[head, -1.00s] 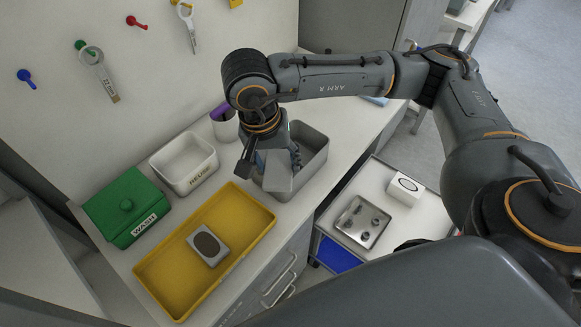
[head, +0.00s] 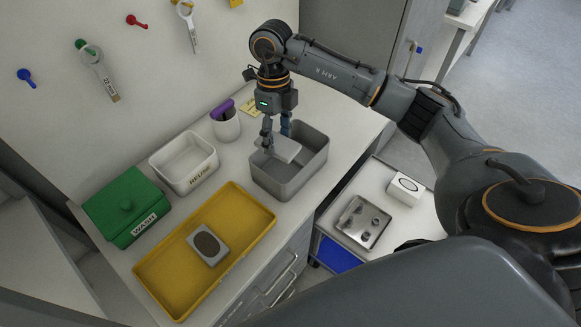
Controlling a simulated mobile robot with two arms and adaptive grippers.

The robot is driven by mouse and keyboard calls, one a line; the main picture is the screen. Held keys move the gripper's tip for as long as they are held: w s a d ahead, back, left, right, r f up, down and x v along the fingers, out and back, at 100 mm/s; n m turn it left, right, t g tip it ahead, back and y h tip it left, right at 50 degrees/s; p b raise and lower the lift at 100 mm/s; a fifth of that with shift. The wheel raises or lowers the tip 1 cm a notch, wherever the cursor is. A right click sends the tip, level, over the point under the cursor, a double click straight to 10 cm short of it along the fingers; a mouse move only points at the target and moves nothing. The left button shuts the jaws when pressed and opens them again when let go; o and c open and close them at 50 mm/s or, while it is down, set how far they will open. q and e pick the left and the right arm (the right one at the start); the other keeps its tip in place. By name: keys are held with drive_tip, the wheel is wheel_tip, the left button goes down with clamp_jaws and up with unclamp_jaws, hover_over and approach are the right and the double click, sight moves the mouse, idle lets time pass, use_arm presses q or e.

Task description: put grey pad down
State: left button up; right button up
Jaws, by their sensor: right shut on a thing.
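The grey pad (head: 288,149) is a flat light-grey piece held by my right gripper (head: 277,143), which is shut on it. The gripper points down with its fingers on the pad. The pad is at the mouth of the open grey bin (head: 290,187), over its back left part; I cannot tell whether it touches the wall. My left gripper is not in view.
A yellow tray (head: 165,295) holds a grey block with a dark oval (head: 208,245). A white REUSE bin (head: 185,163), a green WASH box (head: 126,207) and a cup with a purple item (head: 226,122) stand nearby. A cart with a metal plate (head: 362,222) and white box (head: 404,188) is at right.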

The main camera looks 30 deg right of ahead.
drive_tip(key=shift+d+f+m, duration=0.1)
drive_tip(key=shift+f+m, duration=0.15)
drive_tip(key=shift+m, duration=0.15)
wheel_tip(320, 180, down, 10)
drive_tip(key=p, duration=0.2)
drive_tip(key=shift+r+p, duration=0.2)
drive_tip(key=shift+p, duration=0.15)
drive_tip(key=shift+f, duration=0.1)
drive_tip(key=shift+w+f+b, duration=0.1)
drive_tip(key=shift+f+b, duration=0.55)
drive_tip(key=o, duration=0.6)
drive_tip(key=shift+o, duration=0.2)
drive_tip(key=shift+r, duration=0.1)
